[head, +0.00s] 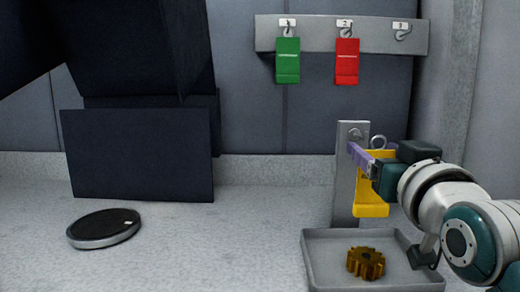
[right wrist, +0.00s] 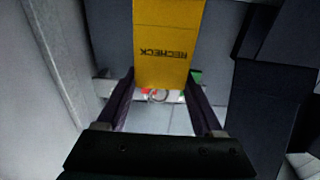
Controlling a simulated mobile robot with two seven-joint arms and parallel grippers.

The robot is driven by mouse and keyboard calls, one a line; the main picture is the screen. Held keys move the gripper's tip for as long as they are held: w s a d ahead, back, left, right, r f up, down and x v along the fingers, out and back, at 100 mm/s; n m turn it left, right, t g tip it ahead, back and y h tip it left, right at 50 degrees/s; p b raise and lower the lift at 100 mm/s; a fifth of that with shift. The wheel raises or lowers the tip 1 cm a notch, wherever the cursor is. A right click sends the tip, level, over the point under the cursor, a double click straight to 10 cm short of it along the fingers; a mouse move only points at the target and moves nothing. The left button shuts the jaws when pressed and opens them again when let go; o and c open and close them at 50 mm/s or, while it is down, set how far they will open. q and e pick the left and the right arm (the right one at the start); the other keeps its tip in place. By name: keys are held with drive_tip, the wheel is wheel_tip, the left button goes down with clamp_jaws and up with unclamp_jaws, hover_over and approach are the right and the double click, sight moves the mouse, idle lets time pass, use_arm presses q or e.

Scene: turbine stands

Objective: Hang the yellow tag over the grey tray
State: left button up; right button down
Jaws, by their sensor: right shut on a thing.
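The yellow tag (head: 372,208) is in my right gripper (head: 362,160), upright with its metal ring at the top, at the right of the head view. In the right wrist view the tag (right wrist: 168,40) reads RECHECK and lies between the two dark fingers of the right gripper (right wrist: 163,88). The grey tray (head: 320,284) is below and in front of the tag. A grey post (head: 344,190) rises behind the tray, with a small fitting near its top. I cannot tell whether the ring touches it. My left gripper is not in view.
A brass gear (head: 366,263) lies in the tray. A wall rail (head: 375,40) has numbered hooks: a green tag (head: 288,62) on 1, a red tag (head: 347,63) on 2, and hook 3 bare. A dark disc (head: 104,228) lies at left; the surface between is clear.

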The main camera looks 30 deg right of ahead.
drive_tip(key=shift+w+d+f+b, duration=0.25)
drive_tip(key=shift+w+f+b, duration=0.1)
drive_tip(key=shift+f, duration=0.35)
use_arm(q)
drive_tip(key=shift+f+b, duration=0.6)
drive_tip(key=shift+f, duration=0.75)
use_arm(e)
drive_tip(key=shift+x, duration=2.3)
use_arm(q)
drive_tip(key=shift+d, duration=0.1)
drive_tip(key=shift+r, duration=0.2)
use_arm(e)
drive_tip(key=shift+d, duration=0.1)
use_arm(q)
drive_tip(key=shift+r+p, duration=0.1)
drive_tip(key=shift+p, duration=0.25)
use_arm(e)
drive_tip(key=shift+w+d, duration=0.1)
drive_tip(key=shift+w, duration=0.1)
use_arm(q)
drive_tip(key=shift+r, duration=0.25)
use_arm(e)
drive_tip(key=shift+w+d, duration=0.15)
drive_tip(key=shift+w, duration=0.15)
